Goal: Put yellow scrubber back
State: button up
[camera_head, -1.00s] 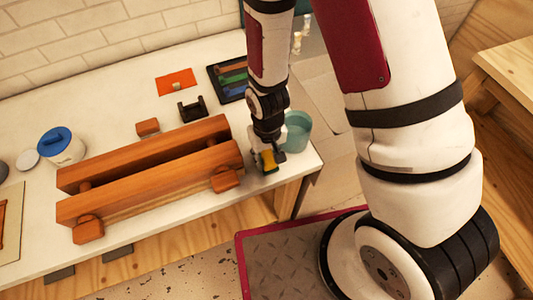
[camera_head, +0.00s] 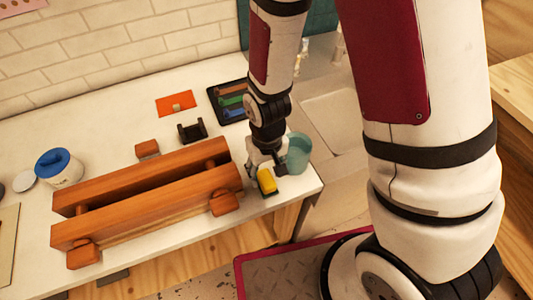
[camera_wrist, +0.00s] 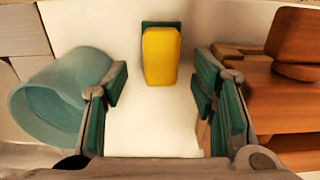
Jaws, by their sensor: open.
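The yellow scrubber (camera_head: 267,181) with a dark green pad lies on the white counter near its right front edge. In the wrist view the scrubber (camera_wrist: 160,56) stands out just beyond my fingertips, roughly centred between them. My gripper (camera_head: 265,166) is open behind and above the scrubber, and its green-padded fingers (camera_wrist: 158,88) are spread wide with clear space on both sides. I see no contact between fingers and scrubber.
A teal cup (camera_head: 298,153) stands close to the gripper's right; it shows at the left in the wrist view (camera_wrist: 50,105). A long wooden rack (camera_head: 150,205) lies close on the other side. A black tray (camera_head: 228,103) and a black holder (camera_head: 192,131) are farther back.

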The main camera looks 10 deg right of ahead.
notch_tip(320, 180, up, 7)
notch_tip(320, 180, up, 15)
jog(key=m+t, duration=0.1)
jog(key=t, duration=0.2)
send_over(267, 178)
jog(key=d, duration=0.5)
jog(key=s+d+r+t, duration=0.1)
jog(key=s+d+r, duration=0.2)
jog(key=r, duration=0.3)
jog(key=s+d+r+m+t, duration=0.1)
jog(key=s+d+r, duration=0.2)
jog(key=r, duration=0.3)
jog(key=shift+s+t, duration=0.3)
jog(key=shift+s, duration=0.5)
jog(key=w+f+b, duration=0.3)
jog(key=shift+w, duration=0.2)
